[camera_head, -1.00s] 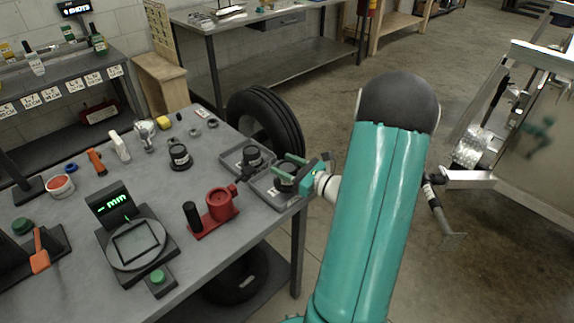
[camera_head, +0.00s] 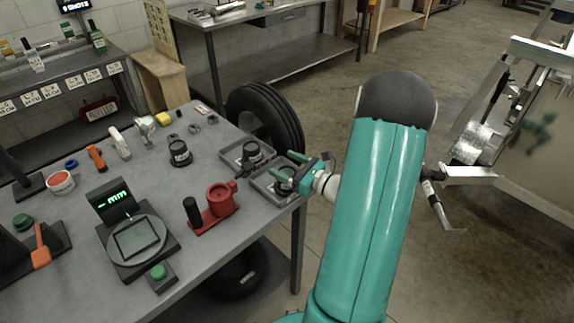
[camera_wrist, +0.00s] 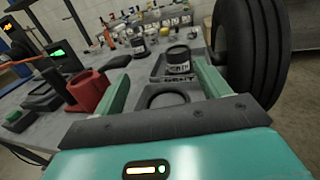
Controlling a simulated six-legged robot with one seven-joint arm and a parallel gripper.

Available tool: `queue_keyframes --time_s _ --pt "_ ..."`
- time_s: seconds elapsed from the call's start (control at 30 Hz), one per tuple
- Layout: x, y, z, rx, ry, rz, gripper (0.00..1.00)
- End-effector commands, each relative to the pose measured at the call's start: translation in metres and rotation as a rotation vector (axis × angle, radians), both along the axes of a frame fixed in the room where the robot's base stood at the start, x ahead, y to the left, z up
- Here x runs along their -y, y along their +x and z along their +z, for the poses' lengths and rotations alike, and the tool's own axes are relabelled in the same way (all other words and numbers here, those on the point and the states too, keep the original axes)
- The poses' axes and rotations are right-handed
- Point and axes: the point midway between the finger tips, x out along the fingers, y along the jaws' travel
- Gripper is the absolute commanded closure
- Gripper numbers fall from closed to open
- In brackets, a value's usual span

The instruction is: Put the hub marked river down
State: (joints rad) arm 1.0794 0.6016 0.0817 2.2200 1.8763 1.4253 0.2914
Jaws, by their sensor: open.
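My gripper (camera_head: 281,165) is open and empty at the right edge of the workbench, above the front grey tray (camera_head: 268,192). A black round hub (camera_head: 286,184) sits in that tray, partly hidden by a green finger. In the wrist view it shows as a dark ring (camera_wrist: 168,98) between the spread fingers. A second black hub (camera_head: 253,154) with a pale label stands in the back tray (camera_head: 231,158); it also shows in the wrist view (camera_wrist: 178,62). A third labelled black hub (camera_head: 180,153) stands on the bench, left of the trays. I cannot read the labels surely.
A red fixture (camera_head: 220,199) with a black post stands left of the front tray. A gauge (camera_head: 136,240) with a green display is farther left. A tyre (camera_head: 270,115) stands close behind the trays. Some bare bench lies between the labelled hub and the red fixture.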

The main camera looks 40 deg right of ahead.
Motion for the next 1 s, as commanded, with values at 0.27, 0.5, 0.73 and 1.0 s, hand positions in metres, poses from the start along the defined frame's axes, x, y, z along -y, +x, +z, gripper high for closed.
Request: queue_keyframes --time_s 0.27,0.5,0.73,1.0 --pt "0.002 -0.007 0.013 -0.001 0.0 -0.003 0.25" --pt "0.015 -0.058 0.012 -0.001 -0.001 -0.005 0.25" --pt "0.024 -0.101 0.012 -0.001 0.0 -0.003 0.25" --pt "0.027 -0.118 0.012 0.0 0.0 0.0 0.25"
